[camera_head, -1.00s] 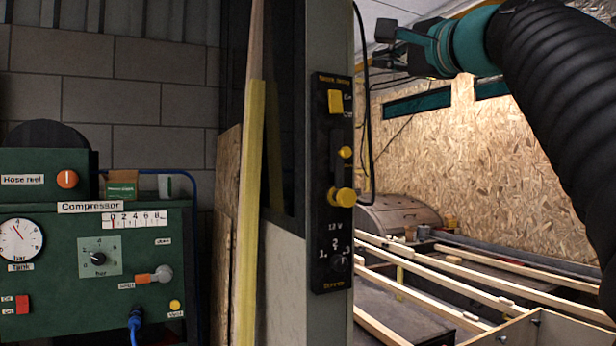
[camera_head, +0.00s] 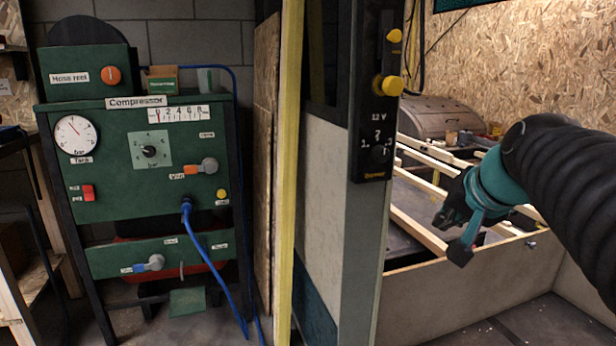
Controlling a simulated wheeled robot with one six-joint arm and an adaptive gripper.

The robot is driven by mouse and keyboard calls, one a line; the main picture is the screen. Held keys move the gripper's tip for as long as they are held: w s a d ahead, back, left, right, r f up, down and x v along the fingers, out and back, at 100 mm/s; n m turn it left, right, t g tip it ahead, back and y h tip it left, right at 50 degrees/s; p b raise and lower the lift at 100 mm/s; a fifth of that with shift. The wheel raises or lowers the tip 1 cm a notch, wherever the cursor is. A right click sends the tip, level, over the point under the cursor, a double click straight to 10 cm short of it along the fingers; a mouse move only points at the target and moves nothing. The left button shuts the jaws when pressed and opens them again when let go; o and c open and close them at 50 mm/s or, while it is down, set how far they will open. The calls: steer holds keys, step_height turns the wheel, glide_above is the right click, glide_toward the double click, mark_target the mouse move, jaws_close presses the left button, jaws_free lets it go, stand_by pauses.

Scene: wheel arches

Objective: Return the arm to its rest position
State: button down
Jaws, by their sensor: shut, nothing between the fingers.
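My gripper (camera_head: 452,236) is at the right of the head view, at the end of my black ribbed arm that comes in from the right edge. Its teal wrist and dark fingers point down and to the left. It is shut and empty. It appears in front of the wooden slats and the low wooden panel, to the right of the grey post. It touches nothing that I can make out. The fingertips are small and dark in the picture.
A green compressor panel (camera_head: 120,165) with gauge, knobs and a blue hose (camera_head: 205,262) stands at left. A grey post (camera_head: 355,240) carries a black switch panel (camera_head: 377,100) with yellow controls. Wooden slats (camera_head: 415,222) and a low wooden panel (camera_head: 470,293) lie at right.

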steer(key=s+a+f+n+g, duration=0.1)
steer(key=s+a+f+n, duration=0.2)
steer(key=s+f, duration=0.5)
steer(key=s+a+f+n+g, duration=0.2)
steer(key=s+a+f+n, duration=0.1)
steer(key=s+f, duration=0.5)
step_height(320, 180, down, 4)
steer(key=shift+s+a+r+g+h, duration=0.25)
steer(key=shift+s+a+g+h, duration=0.05)
steer(key=shift+s+a, duration=0.05)
stand_by(0.6)
